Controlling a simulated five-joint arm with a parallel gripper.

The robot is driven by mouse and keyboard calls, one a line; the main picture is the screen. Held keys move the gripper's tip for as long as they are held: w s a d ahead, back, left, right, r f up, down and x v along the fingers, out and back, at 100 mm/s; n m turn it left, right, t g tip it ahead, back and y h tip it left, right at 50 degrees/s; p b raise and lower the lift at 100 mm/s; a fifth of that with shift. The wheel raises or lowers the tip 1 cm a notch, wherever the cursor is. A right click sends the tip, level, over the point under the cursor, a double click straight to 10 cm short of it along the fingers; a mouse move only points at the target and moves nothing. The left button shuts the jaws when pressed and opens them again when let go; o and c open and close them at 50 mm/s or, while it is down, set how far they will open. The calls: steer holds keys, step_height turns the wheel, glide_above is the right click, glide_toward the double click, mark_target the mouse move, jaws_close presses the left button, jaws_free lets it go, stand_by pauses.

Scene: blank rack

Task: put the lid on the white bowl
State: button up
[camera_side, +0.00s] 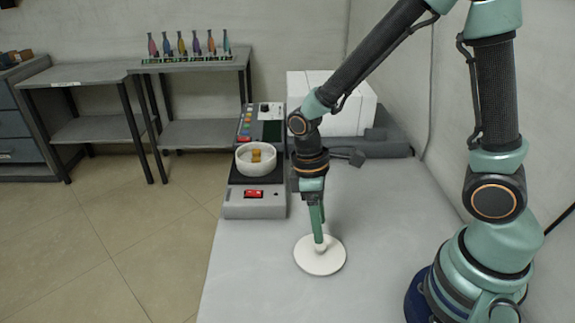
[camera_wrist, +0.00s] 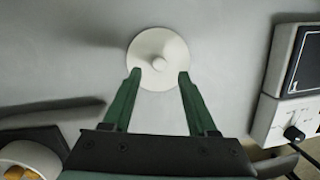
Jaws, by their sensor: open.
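The lid (camera_side: 320,262) is a white round disc with a small knob, lying flat on the grey table. In the wrist view the lid (camera_wrist: 147,47) lies at and just beyond my fingertips, with its knob between and slightly ahead of them. My gripper (camera_side: 319,240) points down over the lid; its green fingers are apart in the wrist view (camera_wrist: 160,75). The white bowl (camera_side: 243,165) stands upright and uncovered on the grey device, holding yellow-brown pieces. It also shows at the lower left of the wrist view (camera_wrist: 47,155).
The grey device (camera_side: 253,205) under the bowl has a red display, colored buttons and a knob. A white box (camera_side: 352,108) stands behind my arm. A grey shelf (camera_side: 190,66) with several colored bottles is farther back. The table (camera_side: 245,275) around the lid is clear.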

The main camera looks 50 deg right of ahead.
steer(key=d+r+m+t, duration=0.2)
steer(key=r+m+t, duration=0.1)
steer(key=r, duration=0.6)
steer(key=d+r+m+t, duration=0.3)
steer(key=r+m+t, duration=0.1)
steer(key=r, duration=0.5)
steer(key=shift+d+t, duration=0.15)
steer(key=shift+t, duration=0.25)
steer(key=shift+w+r, duration=0.1)
steer(key=shift+o, duration=0.4)
